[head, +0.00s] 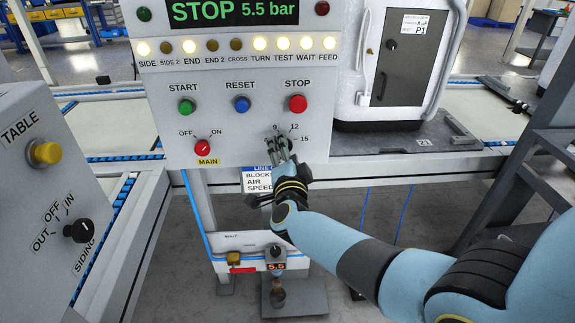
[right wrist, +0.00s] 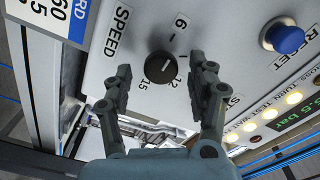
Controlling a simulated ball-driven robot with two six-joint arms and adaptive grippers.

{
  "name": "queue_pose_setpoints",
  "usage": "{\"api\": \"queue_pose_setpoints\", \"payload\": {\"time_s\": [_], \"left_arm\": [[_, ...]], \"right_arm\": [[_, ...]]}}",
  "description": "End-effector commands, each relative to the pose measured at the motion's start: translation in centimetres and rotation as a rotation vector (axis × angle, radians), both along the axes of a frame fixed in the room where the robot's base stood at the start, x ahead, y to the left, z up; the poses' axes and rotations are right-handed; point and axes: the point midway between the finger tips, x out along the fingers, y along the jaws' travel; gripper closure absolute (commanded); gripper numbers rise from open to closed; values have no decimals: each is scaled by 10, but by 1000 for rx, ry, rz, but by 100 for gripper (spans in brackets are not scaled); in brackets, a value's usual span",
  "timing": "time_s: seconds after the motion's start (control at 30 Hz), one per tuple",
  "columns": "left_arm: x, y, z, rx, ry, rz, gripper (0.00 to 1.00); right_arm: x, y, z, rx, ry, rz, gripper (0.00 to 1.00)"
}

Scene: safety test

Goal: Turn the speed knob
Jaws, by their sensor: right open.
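The speed knob (right wrist: 160,67) is a small round black knob on the light grey panel, with the word SPEED and the marks 9, 12 and 15 around it in the right wrist view. A pale line on its face appears to point towards 12. My right gripper (right wrist: 161,72) is open, with one finger on each side of the knob and visible gaps to it. In the head view, my right gripper (head: 283,148) is in front of the panel and hides most of the knob. My left gripper is not in view.
Above the knob are the red STOP (head: 297,104), blue RESET (head: 242,104) and green START (head: 186,106) buttons. The red main switch (head: 203,147) is to its left. A display (head: 231,12) reads STOP 5.5 bar. A side panel (head: 70,190) stands at left.

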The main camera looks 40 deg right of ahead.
Motion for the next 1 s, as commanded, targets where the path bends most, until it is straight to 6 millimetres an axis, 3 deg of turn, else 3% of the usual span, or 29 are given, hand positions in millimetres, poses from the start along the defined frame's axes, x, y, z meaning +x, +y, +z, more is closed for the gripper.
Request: {"api": "queue_pose_setpoints", "payload": {"time_s": [0.3,0.5,1.0], "left_arm": [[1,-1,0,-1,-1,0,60],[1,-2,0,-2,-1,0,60],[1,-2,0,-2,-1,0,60]], "right_arm": [[-61,38,-1,3,3,1,42],[-85,53,-1,3,3,0,42],[-91,56,0,1,1,0,42]]}}
